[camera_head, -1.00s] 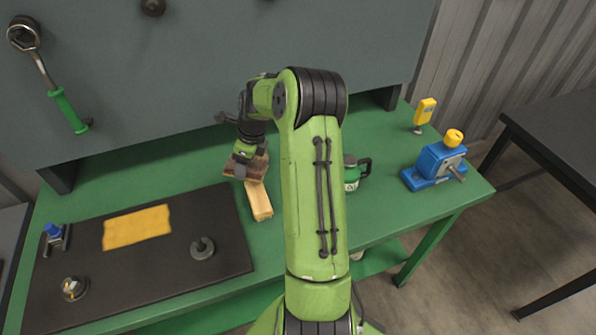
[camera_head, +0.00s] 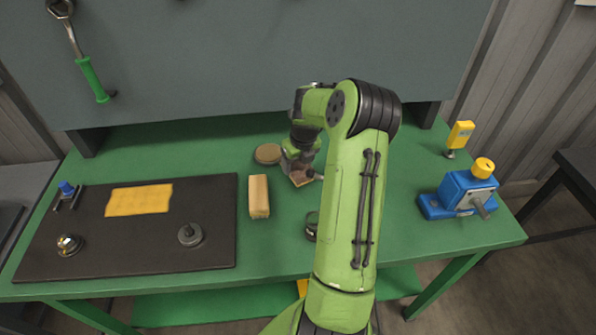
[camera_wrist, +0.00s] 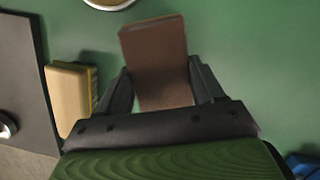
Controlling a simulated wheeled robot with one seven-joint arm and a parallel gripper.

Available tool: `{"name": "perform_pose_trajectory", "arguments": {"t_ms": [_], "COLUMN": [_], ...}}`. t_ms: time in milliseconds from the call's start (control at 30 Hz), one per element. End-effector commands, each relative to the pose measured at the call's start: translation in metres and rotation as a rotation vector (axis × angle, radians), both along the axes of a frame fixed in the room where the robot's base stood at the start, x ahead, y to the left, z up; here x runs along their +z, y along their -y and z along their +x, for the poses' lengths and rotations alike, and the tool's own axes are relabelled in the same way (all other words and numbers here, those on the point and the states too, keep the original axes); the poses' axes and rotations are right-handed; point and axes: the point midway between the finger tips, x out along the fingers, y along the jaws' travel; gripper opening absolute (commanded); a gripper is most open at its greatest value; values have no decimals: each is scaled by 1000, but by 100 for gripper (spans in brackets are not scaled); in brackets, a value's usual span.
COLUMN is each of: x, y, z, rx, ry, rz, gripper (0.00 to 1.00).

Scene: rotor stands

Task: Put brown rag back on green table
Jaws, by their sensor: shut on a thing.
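The brown rag (camera_wrist: 155,55) is a flat brown piece pinched between the two dark fingers of my gripper (camera_wrist: 160,78) in the wrist view. In the head view my gripper (camera_head: 299,170) points down over the green table (camera_head: 215,152), right of the wooden-backed brush (camera_head: 259,197). Only a small brown edge of the rag (camera_head: 301,180) shows there. Green table top lies behind the rag in the wrist view. I cannot tell whether the rag touches the table.
A round tan disc (camera_head: 268,154) lies just left of my gripper. A dark mat (camera_head: 205,255) at left bears a yellow cloth (camera_head: 139,200) and small metal parts. A blue vise (camera_head: 458,193) and yellow meter (camera_head: 460,135) stand at right. My arm partly hides a dark item (camera_head: 312,226).

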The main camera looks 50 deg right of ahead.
Motion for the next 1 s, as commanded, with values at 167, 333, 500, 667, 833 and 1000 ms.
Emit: {"name": "perform_pose_trajectory", "arguments": {"t_ms": [167, 333, 500, 667, 833, 1000], "x": [-29, -27, -30, -30, -30, -20], "y": [-1, 0, -1, -1, -1, 0], "z": [0, 0, 0, 0, 0, -1], "rx": [1, 1, 2, 2, 2, 2], "ry": [-1, -1, -1, -1, -1, 1], "rz": [2, 0, 1, 1, 1, -2], "gripper": [18, 18, 73, 93, 93, 93]}}
